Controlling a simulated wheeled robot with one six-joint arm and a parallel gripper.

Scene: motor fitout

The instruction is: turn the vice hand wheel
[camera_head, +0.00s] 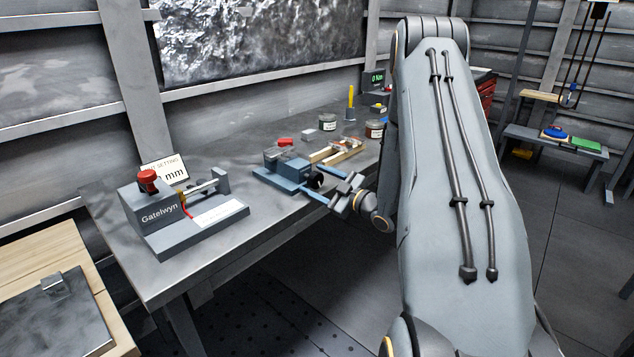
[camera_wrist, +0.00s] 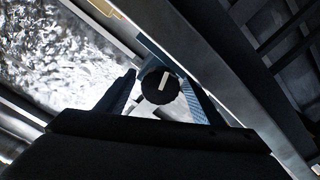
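The blue-grey vice (camera_head: 285,165) stands on the grey bench near its front edge, with a red part on top. Its black round hand wheel (camera_head: 316,181) faces my gripper. In the wrist view the hand wheel (camera_wrist: 161,85) is a dark disc with a pale bar mark across its face. My gripper (camera_head: 324,195) is at the vice's front right, one blue finger reaching past each side of the wheel. In the wrist view the two fingers of my gripper (camera_wrist: 160,90) stand apart with the wheel between them. A gap shows beside the wheel, so the fingers look clear of it.
A Gatelwyn gauge block (camera_head: 165,220) with a red knob stands on the bench at left, before a setting card (camera_head: 165,170). Jars (camera_head: 327,122) and a wooden frame (camera_head: 338,151) are behind the vice. The bench's front edge (camera_head: 265,238) runs below my gripper.

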